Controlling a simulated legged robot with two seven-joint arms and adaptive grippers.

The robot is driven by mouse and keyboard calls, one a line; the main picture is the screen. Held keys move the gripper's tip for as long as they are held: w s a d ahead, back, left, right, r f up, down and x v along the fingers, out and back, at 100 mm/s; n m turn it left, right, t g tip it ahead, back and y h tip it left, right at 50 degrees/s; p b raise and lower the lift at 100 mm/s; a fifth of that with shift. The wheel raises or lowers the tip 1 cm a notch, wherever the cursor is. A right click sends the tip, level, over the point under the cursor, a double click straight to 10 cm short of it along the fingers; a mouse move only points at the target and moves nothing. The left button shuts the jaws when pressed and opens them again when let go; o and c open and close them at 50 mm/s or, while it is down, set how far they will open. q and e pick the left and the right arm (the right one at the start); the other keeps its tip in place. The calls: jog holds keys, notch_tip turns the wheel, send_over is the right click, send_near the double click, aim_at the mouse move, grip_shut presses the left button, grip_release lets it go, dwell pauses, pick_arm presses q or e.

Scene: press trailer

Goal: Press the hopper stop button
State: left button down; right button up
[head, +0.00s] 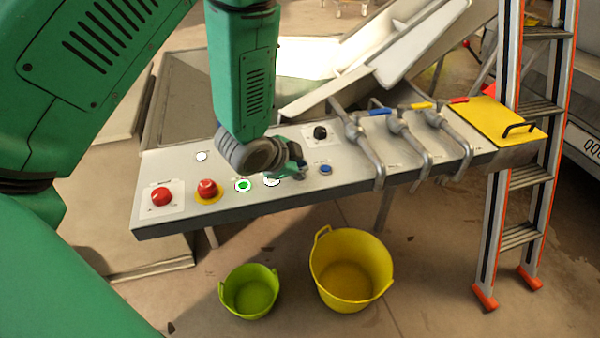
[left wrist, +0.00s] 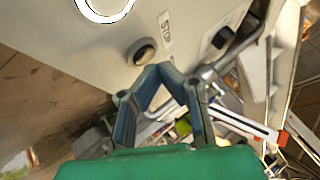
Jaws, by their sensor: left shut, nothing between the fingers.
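In the head view my left gripper (head: 292,167) hangs over the middle of the sloped control panel (head: 350,155) and hides part of it. In the left wrist view its two fingers (left wrist: 160,72) meet at their tips, shut and empty. I cannot read whether the label names the hopper. My right gripper is not in view.
The panel also has a red button (head: 161,196), a red mushroom button (head: 207,188), a green button (head: 243,185), a blue button (head: 326,169) and a black knob (head: 320,132). Pipe levers (head: 405,140) stand to the right. A ladder (head: 530,150) and buckets (head: 350,270) are nearby.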

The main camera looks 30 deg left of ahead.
pick_arm(q)
jog(key=shift+a+f, duration=0.15)
jog(key=shift+f, duration=0.05)
jog(key=shift+d+f, duration=0.1)
jog(key=shift+d, duration=0.15)
jog(key=shift+a+f, duration=0.1)
jog(key=shift+f, duration=0.05)
dwell(0.6)
jog(key=shift+a+r+p, duration=0.3)
jog(key=shift+r+p, duration=0.3)
jog(key=shift+r, duration=0.25)
notch_tip(320, 180, up, 5)
jog(key=p, duration=0.4)
jog(key=shift+p, duration=0.3)
